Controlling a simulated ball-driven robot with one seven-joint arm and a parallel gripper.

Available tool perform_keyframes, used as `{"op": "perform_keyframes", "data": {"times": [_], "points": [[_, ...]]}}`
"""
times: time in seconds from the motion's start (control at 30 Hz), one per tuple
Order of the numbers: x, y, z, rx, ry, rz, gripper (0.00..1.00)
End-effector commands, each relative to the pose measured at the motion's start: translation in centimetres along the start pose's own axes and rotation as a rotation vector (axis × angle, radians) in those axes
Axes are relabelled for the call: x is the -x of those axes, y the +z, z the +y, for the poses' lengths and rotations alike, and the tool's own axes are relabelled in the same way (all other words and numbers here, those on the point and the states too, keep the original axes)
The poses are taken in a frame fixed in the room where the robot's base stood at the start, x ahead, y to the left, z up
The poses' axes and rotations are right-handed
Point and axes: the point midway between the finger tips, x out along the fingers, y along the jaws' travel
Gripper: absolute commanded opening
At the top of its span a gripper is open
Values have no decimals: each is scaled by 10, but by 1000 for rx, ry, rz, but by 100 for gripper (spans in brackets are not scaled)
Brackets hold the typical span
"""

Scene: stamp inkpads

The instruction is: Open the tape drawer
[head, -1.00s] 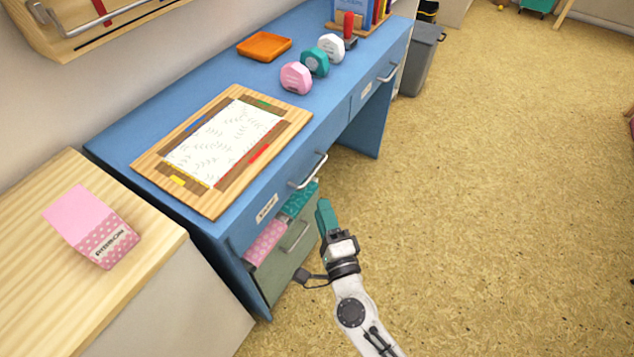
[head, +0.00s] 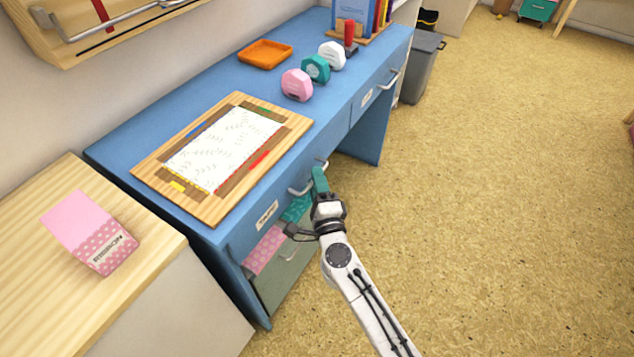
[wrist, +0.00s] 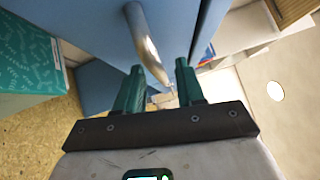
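The blue desk's upper left drawer (head: 290,204) is closed, with a white label and a silver handle (head: 301,188). The label's text is too small to read. My gripper (head: 320,176), with teal fingers, is at the right part of this handle. In the wrist view the bar handle (wrist: 147,40) runs between the two spread fingers of my gripper (wrist: 159,72). The fingers stand apart from each other, on either side of the bar. A second closed drawer (head: 372,98) with a label and handle is farther right.
A lower drawer holding pink and teal packs (head: 266,250) is below, partly hidden by my arm. A wooden board (head: 215,210) with paper, several stamps and an orange tray (head: 264,54) are on the desk. A wooden cabinet (head: 150,225) stands left. Floor at right is clear.

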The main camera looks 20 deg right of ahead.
Motion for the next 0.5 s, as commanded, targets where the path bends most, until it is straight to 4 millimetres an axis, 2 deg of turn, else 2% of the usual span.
{"op": "perform_keyframes", "data": {"times": [0.23,0.5], "points": [[-1,0,0,0,0,0,38],[-1,0,0,0,0,0,13]]}}
